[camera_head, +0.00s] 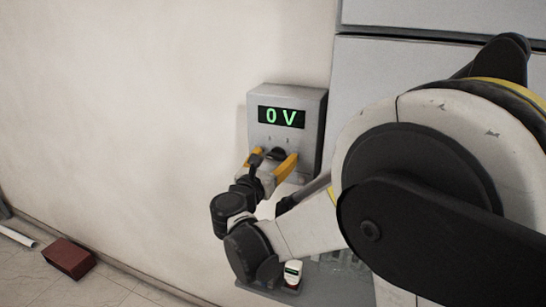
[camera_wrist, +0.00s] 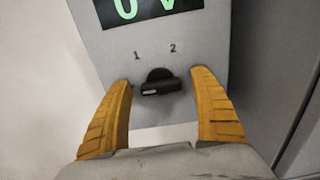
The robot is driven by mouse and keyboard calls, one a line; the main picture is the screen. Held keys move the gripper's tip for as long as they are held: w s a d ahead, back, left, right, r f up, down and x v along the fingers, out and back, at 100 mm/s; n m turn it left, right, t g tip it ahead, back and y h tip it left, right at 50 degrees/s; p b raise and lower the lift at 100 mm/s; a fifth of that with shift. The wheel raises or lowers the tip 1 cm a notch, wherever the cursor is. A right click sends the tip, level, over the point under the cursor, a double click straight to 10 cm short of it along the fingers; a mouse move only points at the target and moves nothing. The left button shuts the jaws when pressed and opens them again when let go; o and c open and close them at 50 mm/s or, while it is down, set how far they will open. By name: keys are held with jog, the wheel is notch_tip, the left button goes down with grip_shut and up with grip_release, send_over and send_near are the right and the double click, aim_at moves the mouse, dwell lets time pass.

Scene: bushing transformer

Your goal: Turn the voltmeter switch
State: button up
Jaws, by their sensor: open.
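The voltmeter (camera_head: 311,105) is a grey box on the wall, and its green display (camera_head: 281,117) reads "0 V". Its black rotary switch (camera_wrist: 161,83) sits below the marks "1" and "2" in the wrist view; its white mark is at the knob's left end. In the head view the switch (camera_head: 278,154) is partly hidden by my gripper. My gripper (camera_wrist: 163,80) is open, with one yellow finger on each side of the switch. There is a visible gap between each finger and the knob in the wrist view.
A grey cabinet (camera_head: 400,62) stands right of the voltmeter. A grey shelf (camera_head: 325,283) below carries a small white and dark item (camera_head: 292,272). A red-brown brick (camera_head: 69,258) and a white tube (camera_head: 16,236) lie on the floor at left. The wall left of the voltmeter is bare.

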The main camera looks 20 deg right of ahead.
jog(key=c, duration=1.2)
jog(key=shift+m, duration=0.4)
jog(key=m+b, duration=0.2)
jog(key=m, duration=0.3)
jog(key=shift+s+d+f+m, duration=0.1)
jog(key=shift+m, duration=0.2)
jog(key=m+b, duration=0.1)
jog(key=m, duration=0.4)
jog(key=shift+m, duration=0.3)
jog(key=o, duration=1.2)
jog(key=shift+d, duration=0.1)
